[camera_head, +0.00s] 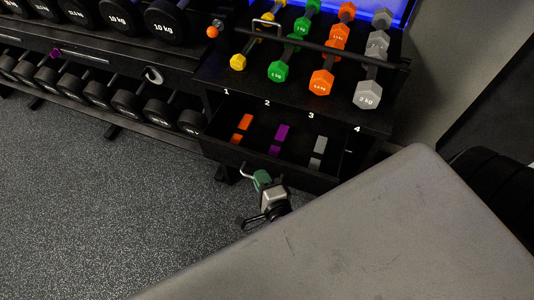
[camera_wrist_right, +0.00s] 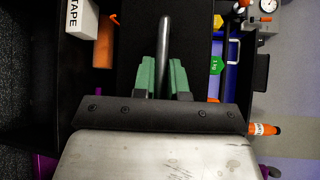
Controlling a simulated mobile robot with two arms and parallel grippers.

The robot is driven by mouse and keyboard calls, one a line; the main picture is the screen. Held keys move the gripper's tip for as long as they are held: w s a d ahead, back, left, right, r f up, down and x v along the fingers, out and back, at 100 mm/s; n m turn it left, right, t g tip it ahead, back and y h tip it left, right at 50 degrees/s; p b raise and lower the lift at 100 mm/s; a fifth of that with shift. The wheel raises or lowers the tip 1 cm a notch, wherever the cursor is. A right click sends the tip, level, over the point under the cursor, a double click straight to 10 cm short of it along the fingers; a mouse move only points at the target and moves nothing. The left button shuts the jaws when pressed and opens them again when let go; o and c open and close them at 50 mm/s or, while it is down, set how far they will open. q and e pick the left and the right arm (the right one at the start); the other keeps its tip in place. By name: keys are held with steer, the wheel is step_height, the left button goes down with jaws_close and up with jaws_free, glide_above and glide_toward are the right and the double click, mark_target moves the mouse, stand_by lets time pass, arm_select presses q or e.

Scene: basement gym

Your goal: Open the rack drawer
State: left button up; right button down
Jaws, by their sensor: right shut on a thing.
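The rack drawer (camera_head: 226,152) is a black tray under the dumbbell shelf in the head view. It stands pulled out, with its inside showing. Orange (camera_head: 242,127), purple (camera_head: 279,138) and grey (camera_head: 318,150) pieces lie in it. My right gripper (camera_head: 262,179) has green fingers and is at the drawer's front. It is shut on the drawer's bar handle (camera_head: 246,171). In the right wrist view the dark handle (camera_wrist_right: 164,40) runs between the green fingers (camera_wrist_right: 163,78). My left gripper is not in view.
A large grey padded surface (camera_head: 370,230) fills the lower right, close to my right gripper. Coloured dumbbells (camera_head: 321,82) sit on the shelf above the drawer. Black dumbbells (camera_head: 130,103) line the rack at left. Speckled floor (camera_head: 110,210) is clear at lower left.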

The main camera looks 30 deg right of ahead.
steer(key=shift+s+a, duration=0.35)
steer(key=c, duration=1.4)
jaws_free()
steer(key=shift+c, duration=0.2)
steer(key=shift+s, duration=0.1)
steer(key=s+r, duration=0.1)
steer(key=s, duration=0.9)
steer(key=shift+s+a+r+b, duration=0.25)
steer(key=shift+a+r+b, duration=0.05)
steer(key=shift+a+b, duration=0.05)
